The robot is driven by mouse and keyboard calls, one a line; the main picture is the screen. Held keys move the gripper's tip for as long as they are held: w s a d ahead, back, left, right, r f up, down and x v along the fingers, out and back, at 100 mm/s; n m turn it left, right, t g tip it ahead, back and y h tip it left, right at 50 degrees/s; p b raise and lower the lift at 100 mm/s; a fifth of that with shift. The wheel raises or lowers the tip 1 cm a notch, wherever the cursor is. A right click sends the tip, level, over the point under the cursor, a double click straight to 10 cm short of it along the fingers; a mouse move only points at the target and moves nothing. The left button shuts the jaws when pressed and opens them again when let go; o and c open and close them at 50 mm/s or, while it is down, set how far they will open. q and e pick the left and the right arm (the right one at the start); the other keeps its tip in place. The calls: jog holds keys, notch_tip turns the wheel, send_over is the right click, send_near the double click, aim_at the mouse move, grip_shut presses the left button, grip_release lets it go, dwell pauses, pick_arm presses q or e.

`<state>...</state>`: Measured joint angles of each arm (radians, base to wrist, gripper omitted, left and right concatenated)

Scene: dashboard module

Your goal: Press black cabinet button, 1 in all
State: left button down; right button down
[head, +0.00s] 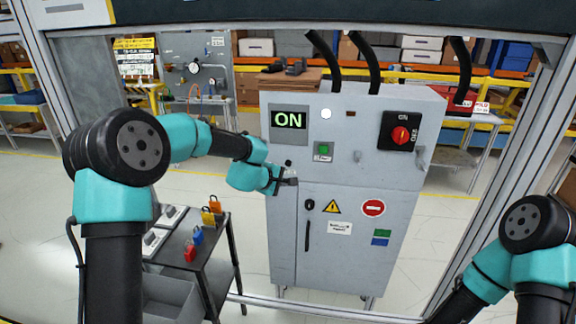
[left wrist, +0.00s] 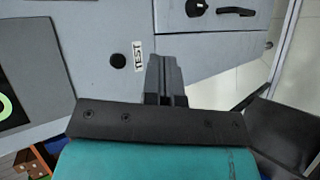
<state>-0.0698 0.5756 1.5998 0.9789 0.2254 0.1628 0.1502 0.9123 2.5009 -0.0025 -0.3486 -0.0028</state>
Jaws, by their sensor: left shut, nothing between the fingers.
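The grey cabinet (head: 290,235) stands upright in the middle of the head view. Its black button (head: 288,162) is a small dark dot below the display, and my left gripper (head: 293,177) is just beneath it. In the left wrist view the round black button (left wrist: 117,60) sits beside a white TEST label (left wrist: 138,55). The left gripper (left wrist: 165,72) is shut and empty, its fingertips to the right of the label. I cannot tell whether it touches the panel. My right arm shows at lower right in the head view, but its gripper is out of view.
The cabinet front also carries a lit green ON display (head: 289,121), a white lamp (head: 326,114), a green button (head: 323,149) and a red rotary switch (head: 400,135). A dark side table (head: 212,245) with coloured padlocks stands left of the cabinet.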

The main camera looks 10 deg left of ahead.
pick_arm(q)
jog(key=shift+w+a, duration=0.15)
jog(key=shift+w, duration=3.7)
jog(key=shift+w, duration=0.15)
jog(key=shift+w, duration=0.25)
jog(key=shift+w, duration=0.4)
jog(key=shift+s, duration=0.85)
jog(key=shift+s, duration=0.1)
jog(key=s, duration=0.4)
jog(key=shift+s, duration=0.4)
